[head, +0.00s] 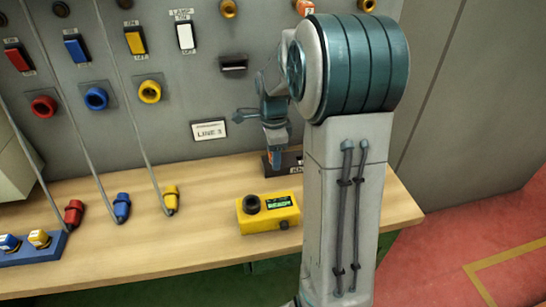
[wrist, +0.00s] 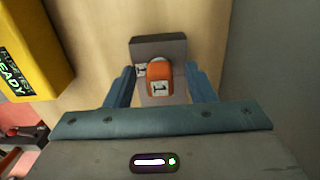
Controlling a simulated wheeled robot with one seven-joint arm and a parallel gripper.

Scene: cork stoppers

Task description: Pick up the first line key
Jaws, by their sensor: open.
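The first line key shows in the wrist view as an orange block (wrist: 160,70) marked "1". It sits at a dark grey holder (wrist: 158,48) that also carries a "1" label. My gripper (wrist: 160,78) is open, with one blue finger on each side of the orange key. Gaps show between the fingers and the key, and I see no contact. In the head view my gripper (head: 275,138) points down over the dark holder (head: 268,170) at the back of the wooden bench. The key is mostly hidden there.
A yellow box (head: 250,223) with a green display stands in front of the holder. The grey panel (head: 160,120) with switches, sockets and a "LINE 3" sign rises close behind. Red, blue and yellow cabled plugs (head: 122,207) stand to the left.

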